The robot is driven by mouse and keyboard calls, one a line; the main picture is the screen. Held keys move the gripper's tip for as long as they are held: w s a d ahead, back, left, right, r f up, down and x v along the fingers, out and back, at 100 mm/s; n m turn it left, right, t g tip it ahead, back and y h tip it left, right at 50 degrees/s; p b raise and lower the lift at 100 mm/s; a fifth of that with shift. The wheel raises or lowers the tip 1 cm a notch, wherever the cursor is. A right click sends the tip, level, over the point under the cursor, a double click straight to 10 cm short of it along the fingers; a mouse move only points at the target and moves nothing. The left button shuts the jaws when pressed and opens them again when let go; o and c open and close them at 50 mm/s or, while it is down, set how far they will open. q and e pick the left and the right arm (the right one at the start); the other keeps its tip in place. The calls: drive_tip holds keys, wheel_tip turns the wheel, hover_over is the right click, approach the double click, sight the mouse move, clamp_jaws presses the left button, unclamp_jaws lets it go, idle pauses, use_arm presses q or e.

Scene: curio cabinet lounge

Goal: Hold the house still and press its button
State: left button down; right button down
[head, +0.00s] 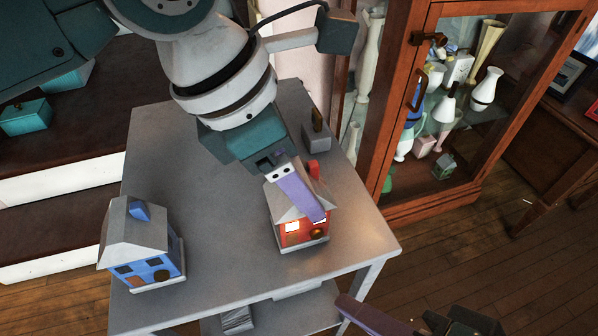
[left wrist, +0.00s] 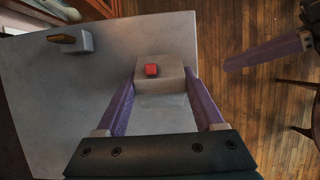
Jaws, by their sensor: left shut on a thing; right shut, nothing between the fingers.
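The red house (head: 290,236) stands upright on the grey table, with a grey roof, bright windows and a red block like a chimney or button (head: 314,169) on top. My left gripper (head: 313,207) is shut on this house from above. One purple finger lies across its front; the other is mostly hidden. In the left wrist view the fingers flank the pale roof (left wrist: 160,100), with the red button (left wrist: 152,70) between them. My right gripper (head: 348,304) is shut and empty, low in the head view, apart from the house. Its purple fingers also show in the left wrist view (left wrist: 228,65).
A blue house (head: 150,270) with a grey roof stands at the table's left. A small grey block with a brass piece (head: 317,138) is behind the red house. A glass cabinet (head: 400,105) with vases stands at the right. The table (head: 215,225) is clear between the houses.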

idle(0.3)
use_arm(q)
unclamp_jaws()
drive_tip(key=shift+r, duration=0.1)
